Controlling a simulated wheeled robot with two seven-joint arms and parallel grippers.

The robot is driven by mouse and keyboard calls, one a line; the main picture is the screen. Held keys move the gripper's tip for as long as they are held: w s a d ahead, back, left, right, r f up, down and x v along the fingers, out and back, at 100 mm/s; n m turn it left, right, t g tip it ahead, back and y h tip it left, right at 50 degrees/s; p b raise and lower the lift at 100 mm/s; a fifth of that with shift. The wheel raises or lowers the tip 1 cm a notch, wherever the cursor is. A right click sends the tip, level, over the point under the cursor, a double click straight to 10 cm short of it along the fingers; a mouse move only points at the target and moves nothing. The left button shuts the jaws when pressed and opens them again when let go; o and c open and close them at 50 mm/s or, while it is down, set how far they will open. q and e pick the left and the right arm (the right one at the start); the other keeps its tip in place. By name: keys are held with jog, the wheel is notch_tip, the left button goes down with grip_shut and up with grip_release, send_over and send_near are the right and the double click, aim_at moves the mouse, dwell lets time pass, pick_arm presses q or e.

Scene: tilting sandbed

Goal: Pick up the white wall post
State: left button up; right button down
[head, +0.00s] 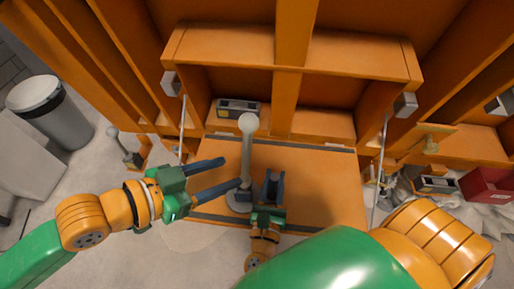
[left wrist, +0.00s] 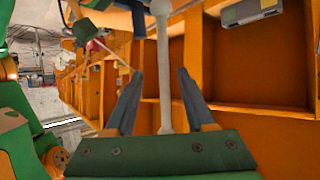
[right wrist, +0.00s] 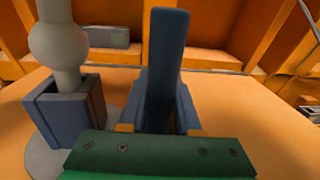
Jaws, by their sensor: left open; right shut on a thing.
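The white wall post (head: 246,155) stands upright on the orange platform, with a ball at its top. Its lower end sits in a dark blue socket on a round grey base, seen in the right wrist view (right wrist: 62,45). My left gripper (head: 231,172) is open and empty, with its fingers pointing at the lower shaft from the left. In the left wrist view (left wrist: 153,85) the shaft (left wrist: 163,70) shows between the fingers, not clasped. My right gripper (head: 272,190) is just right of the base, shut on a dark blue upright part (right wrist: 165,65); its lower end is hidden.
An orange frame with shelves rises behind the platform (head: 310,180). A grey box (head: 238,108) lies behind the post. A smaller ball-topped post (head: 116,137) and a grey bin (head: 55,112) are at left. A red box (head: 487,185) is at far right.

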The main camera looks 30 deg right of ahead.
aim_at(245, 166)
pick_arm(q)
jog(key=s+f+n+t, duration=0.4)
jog(key=n+t, duration=0.2)
jog(key=t, duration=0.4)
jog(key=x, duration=1.1)
jog(key=shift+d+r+h, duration=0.2)
jog(key=shift+r+h, duration=0.05)
jog(key=shift+h, duration=0.15)
grip_shut()
